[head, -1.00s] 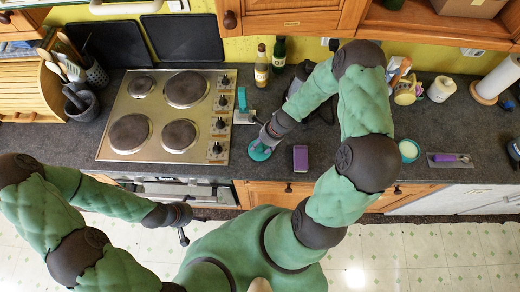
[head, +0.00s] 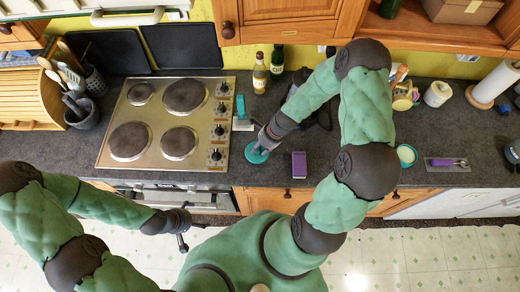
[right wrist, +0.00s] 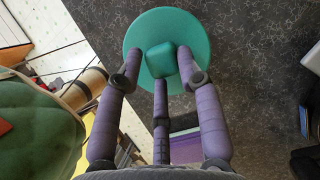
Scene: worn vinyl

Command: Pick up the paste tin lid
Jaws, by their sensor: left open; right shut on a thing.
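The paste tin lid, a round teal disc (head: 256,154) with a square knob, is at the counter's front, right of the hob. In the right wrist view the lid (right wrist: 190,50) fills the top middle. My right gripper (head: 264,146) is above it, with its purple fingers closed around the knob (right wrist: 161,60). I cannot tell whether the lid touches the counter. My left gripper (head: 182,240) is open and empty, low in front of the oven.
A purple block (head: 299,165) lies just right of the lid. A tray with a purple-handled tool (head: 445,163) lies at the right. Bottles (head: 260,72) stand behind. The hob (head: 165,125) is at the left. Dark counter shows between these things.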

